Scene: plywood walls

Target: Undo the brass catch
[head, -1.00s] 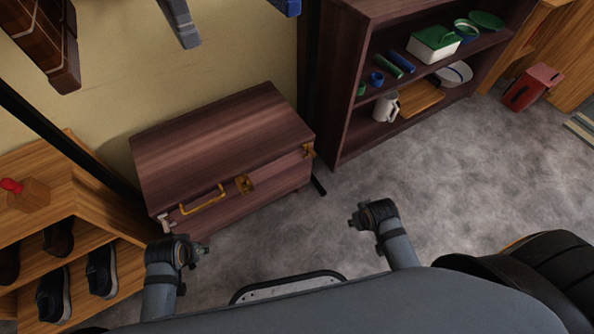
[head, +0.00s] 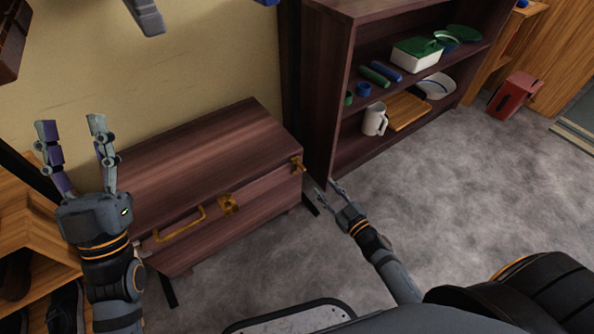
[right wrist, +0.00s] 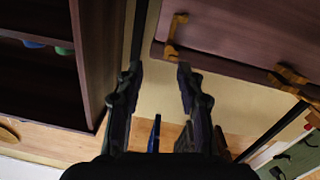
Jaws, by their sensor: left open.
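A dark reddish-brown wooden chest (head: 205,150) stands against the wall. A brass catch (head: 297,164) sits at the right end of its front, near the lid seam. The catch also shows in the right wrist view (right wrist: 174,38), above the fingertips. My left gripper (head: 72,125) is open and empty, raised at the chest's left and hiding part of that end.
A dark shelf unit (head: 318,100) with a mug (head: 374,119), a green-lidded box (head: 416,53) and other items stands close right of the chest. A wooden shoe rack (head: 20,205) is at the left. A red box (head: 515,95) stands far right. The grey carpet (head: 440,190) is clear.

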